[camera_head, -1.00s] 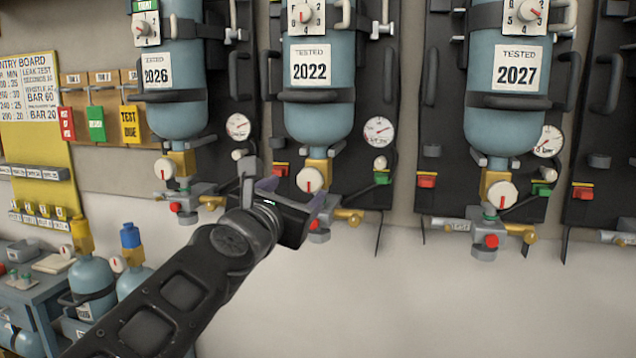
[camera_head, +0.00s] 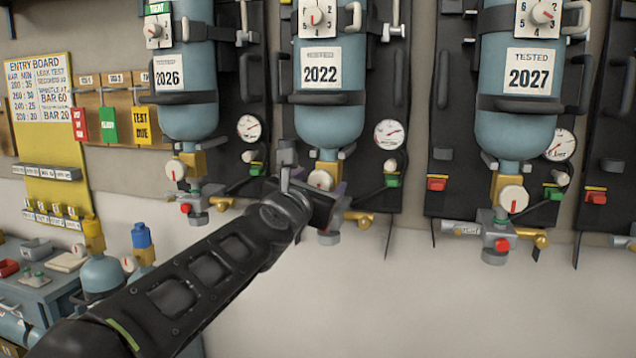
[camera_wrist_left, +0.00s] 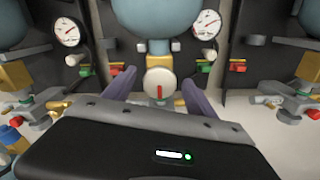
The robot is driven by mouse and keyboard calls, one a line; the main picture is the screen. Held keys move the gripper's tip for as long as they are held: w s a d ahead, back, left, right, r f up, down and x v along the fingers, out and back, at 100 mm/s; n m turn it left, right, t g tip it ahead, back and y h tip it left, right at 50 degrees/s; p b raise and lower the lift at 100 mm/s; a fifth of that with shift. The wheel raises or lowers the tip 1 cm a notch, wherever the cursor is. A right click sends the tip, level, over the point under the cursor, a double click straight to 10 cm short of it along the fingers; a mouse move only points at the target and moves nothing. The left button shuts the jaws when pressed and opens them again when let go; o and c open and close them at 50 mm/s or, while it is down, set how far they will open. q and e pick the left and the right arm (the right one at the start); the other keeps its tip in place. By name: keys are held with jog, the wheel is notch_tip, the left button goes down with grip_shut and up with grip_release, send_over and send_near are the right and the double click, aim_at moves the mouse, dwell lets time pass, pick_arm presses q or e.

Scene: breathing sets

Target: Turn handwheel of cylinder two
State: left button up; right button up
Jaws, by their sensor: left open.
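The handwheel (camera_head: 321,180) is a white round knob with a red mark, below the blue cylinder marked 2022 (camera_head: 322,115). In the head view my left gripper (camera_head: 312,186) is in front of it and hides its lower part. In the left wrist view the handwheel (camera_wrist_left: 160,84) faces me with its red mark upright. The fingers of my left gripper (camera_wrist_left: 158,92) are open, one on each side of the handwheel, with a gap on both sides. I cannot tell how far the fingertips are from it in depth. My right gripper is not in view.
Similar cylinders marked 2026 (camera_head: 188,90) and 2027 (camera_head: 520,90) hang on either side. A pressure gauge (camera_head: 388,134) and a green block (camera_head: 392,181) sit right of the handwheel. A cart (camera_head: 40,285) with more cylinders stands lower left. The wall below is bare.

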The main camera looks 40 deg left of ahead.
pick_arm(q)
jog(key=shift+c, duration=0.3)
jog(key=c, duration=1.3)
